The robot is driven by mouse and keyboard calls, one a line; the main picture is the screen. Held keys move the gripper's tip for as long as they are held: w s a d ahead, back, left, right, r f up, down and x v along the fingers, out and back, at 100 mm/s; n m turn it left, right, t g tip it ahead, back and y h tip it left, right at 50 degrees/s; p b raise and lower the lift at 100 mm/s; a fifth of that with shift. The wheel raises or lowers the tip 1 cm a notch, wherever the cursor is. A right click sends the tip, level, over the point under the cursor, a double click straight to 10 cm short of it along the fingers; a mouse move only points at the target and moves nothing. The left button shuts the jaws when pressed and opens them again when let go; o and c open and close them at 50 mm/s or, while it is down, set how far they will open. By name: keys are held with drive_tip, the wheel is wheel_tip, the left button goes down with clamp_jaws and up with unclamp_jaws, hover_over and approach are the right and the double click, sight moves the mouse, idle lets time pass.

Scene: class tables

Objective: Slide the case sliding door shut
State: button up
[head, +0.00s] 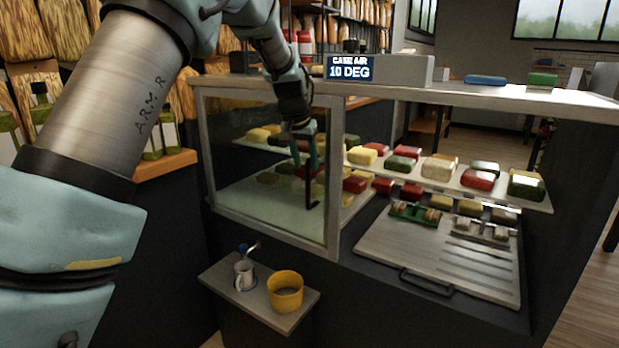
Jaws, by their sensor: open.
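The display case (520,92) has a glass sliding door (262,212) in a pale frame. The door stands over the left part of the front, and the right part is open. A dark upright handle (308,190) shows near the door's right frame edge. My gripper (311,162) is open and points down at the handle, in front of the glass. Its fingers overlap the handle in the picture; I cannot tell whether they touch it. Part of the handle is hidden by the gripper.
Red, green and yellow packets sit on the shelf (455,180) inside. A tray (440,250) with a dark handle lies below the opening. A sign box (390,70) stands on top.

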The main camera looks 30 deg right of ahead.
sight(309, 179)
drive_tip(key=p+x, duration=0.1)
drive_tip(key=x, duration=0.7)
clamp_jaws()
idle(0.5)
